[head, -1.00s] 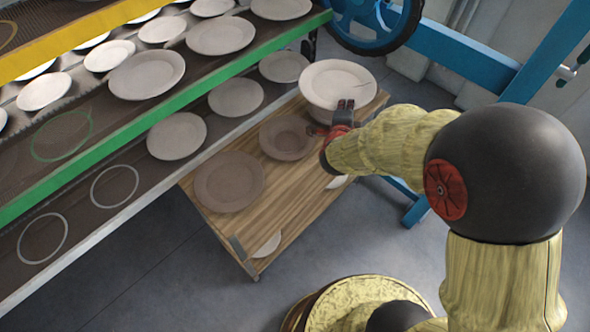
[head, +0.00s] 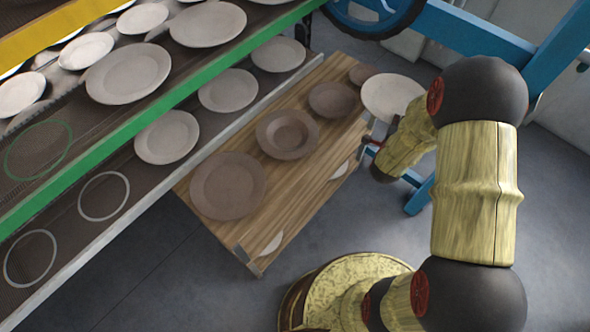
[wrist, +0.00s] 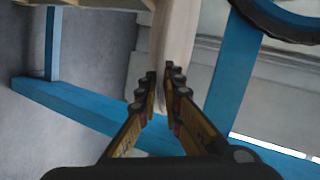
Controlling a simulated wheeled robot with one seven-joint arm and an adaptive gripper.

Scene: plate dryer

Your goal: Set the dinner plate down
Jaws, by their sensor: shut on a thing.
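My gripper (wrist: 162,95) is shut on the edge of a pale dinner plate (head: 391,97). In the wrist view the plate (wrist: 176,38) shows edge-on between the fingers, running up out of the picture. In the head view it is held off the right edge of the wooden table (head: 338,78), and my arm partly covers the gripper. On the plate rack at the left, a green ring (head: 38,150) marks an empty place on the upper shelf. Two white rings, one nearer the middle (head: 104,196) and one lower left (head: 30,258), mark empty places on the lower shelf.
Several brown plates, one at the front (head: 228,186), stand in a row on the table. Pale plates fill much of the rack behind a green rail (head: 150,106). A blue frame (head: 470,35) with a wheel stands behind. The floor (head: 180,275) in front is clear.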

